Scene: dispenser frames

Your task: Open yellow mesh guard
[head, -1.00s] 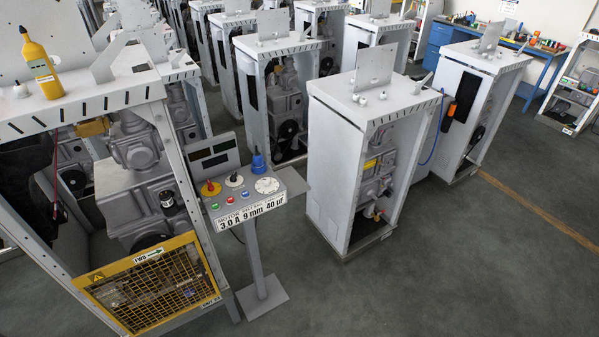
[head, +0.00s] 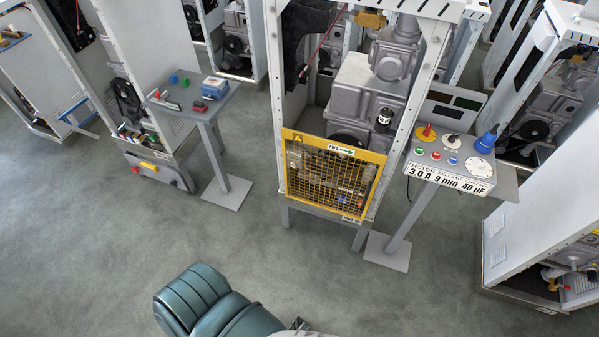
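The yellow mesh guard (head: 333,177) covers the lower front of the middle dispenser frame (head: 270,75) in the head view. It has a yellow border, a warning triangle at its top left and a white label with an arrow on its top bar. It looks closed, flush with the frame. Machine parts show through the mesh. A teal, ribbed rounded part at the bottom centre looks like part of my own arm. Neither of my grippers can be made out in the view.
A control pedestal (head: 450,157) with knobs and buttons stands right of the guard. A small side table (head: 208,103) with a blue-and-white box (head: 215,87) stands to the left. Other frames stand behind and at both sides. The grey floor (head: 130,235) in front is clear.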

